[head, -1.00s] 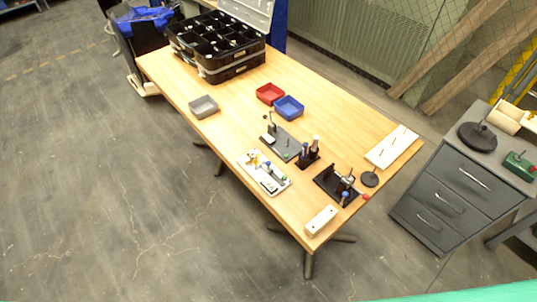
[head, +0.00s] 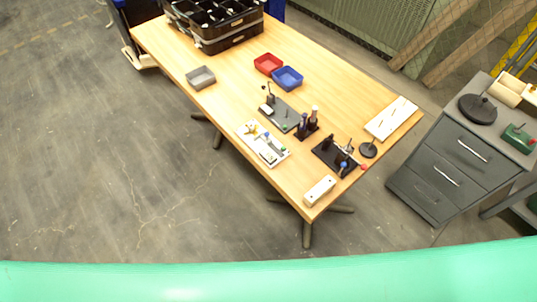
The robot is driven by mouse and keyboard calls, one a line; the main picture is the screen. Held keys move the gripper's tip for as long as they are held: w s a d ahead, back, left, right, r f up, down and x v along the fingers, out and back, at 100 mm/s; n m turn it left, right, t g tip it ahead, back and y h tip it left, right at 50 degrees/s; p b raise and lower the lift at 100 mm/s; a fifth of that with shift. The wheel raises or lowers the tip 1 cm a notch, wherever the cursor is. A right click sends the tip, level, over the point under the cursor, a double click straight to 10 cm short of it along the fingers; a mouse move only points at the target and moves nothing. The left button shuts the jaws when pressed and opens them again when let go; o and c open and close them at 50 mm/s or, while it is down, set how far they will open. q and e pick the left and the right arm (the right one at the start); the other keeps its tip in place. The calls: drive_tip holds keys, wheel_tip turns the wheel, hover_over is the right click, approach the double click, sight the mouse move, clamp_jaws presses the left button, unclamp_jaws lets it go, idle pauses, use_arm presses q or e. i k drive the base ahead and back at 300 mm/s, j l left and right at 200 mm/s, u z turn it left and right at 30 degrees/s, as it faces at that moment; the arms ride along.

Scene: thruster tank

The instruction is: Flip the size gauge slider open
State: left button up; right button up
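The size gauge and its slider are too small to make out for certain. Small fixtures stand on the wooden table (head: 222,112). A white board (head: 246,134) with small parts lies near its front edge. A dark plate (head: 283,112) with a small post is behind it. A black base (head: 323,153) with an upright mechanism and a blue and a red part stands to the right. A white block (head: 319,190) lies at the near corner. A white panel (head: 391,118) with thin dark marks lies at the right end. Neither gripper is in view.
A grey tray (head: 201,78), a red tray (head: 268,64) and a blue tray (head: 288,78) sit on the table. A black divided case (head: 230,40) is at the far end. A grey drawer cabinet (head: 455,165) stands right. Floor is clear before the table.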

sight(263, 137)
drive_tip(key=j+z, duration=0.15)
drive_tip(key=j, duration=0.5)
drive_tip(key=j+z, duration=0.15)
drive_tip(key=j, duration=0.55)
drive_tip(key=k+j+z, duration=0.15)
drive_tip(key=j, duration=0.5)
drive_tip(key=j+z, duration=0.15)
drive_tip(key=j, duration=0.5)
